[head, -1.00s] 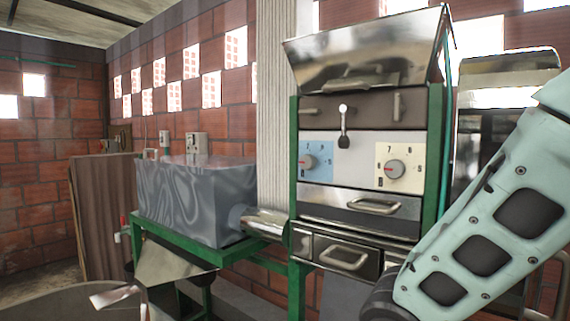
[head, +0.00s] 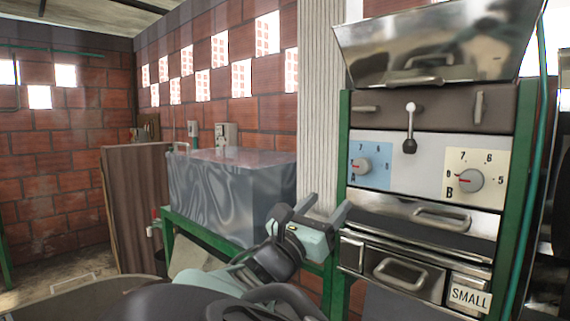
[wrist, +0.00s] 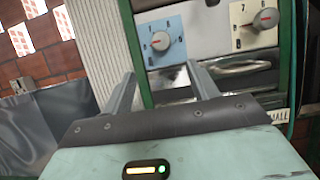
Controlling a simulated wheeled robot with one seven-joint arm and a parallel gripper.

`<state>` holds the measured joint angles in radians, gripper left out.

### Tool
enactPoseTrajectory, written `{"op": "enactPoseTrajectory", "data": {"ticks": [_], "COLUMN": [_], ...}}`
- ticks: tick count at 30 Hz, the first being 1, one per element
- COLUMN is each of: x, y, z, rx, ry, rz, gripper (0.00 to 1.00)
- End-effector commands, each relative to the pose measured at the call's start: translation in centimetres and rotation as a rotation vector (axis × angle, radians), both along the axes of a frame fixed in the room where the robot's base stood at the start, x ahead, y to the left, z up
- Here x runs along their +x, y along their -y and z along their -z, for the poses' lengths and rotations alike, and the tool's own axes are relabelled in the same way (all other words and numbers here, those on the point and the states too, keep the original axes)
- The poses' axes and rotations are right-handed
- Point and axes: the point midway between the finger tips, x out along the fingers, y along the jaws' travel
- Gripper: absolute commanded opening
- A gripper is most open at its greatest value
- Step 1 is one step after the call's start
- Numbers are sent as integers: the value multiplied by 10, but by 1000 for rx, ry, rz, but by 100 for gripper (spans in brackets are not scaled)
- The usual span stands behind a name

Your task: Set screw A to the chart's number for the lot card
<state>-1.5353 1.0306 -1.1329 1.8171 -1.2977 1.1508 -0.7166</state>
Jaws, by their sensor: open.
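Screw A is a round grey knob (head: 361,167) with a red pointer on a blue numbered plate (head: 376,157), at the left of the machine's front panel. It also shows in the wrist view (wrist: 159,41), just beyond my fingertips. Its pointer lies roughly leftward; I cannot read the exact number. Screw B (head: 469,181) is a similar knob on a cream plate to its right. My gripper (head: 312,209) is open and empty, below and left of screw A in the head view; it also shows in the wrist view (wrist: 160,75). I see no chart or lot card.
A lever (head: 410,128) sticks out above and between the plates. Drawer handles (head: 441,220) project below, and a label (head: 470,297) reads "SMALL". A grey metal box (head: 232,190) stands left on a green frame. A ribbed pale column (head: 325,100) rises beside the machine.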

Motion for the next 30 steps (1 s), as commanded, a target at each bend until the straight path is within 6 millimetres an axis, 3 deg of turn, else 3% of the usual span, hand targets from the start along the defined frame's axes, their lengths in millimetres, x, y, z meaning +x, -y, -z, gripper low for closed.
{"op": "enactPoseTrajectory", "data": {"ticks": [18,30], "x": [81,104], "y": [84,106], "z": [-51,-61], "rx": [3,3], "ry": [-2,-2], "rz": [6,2], "gripper": [59,59]}}
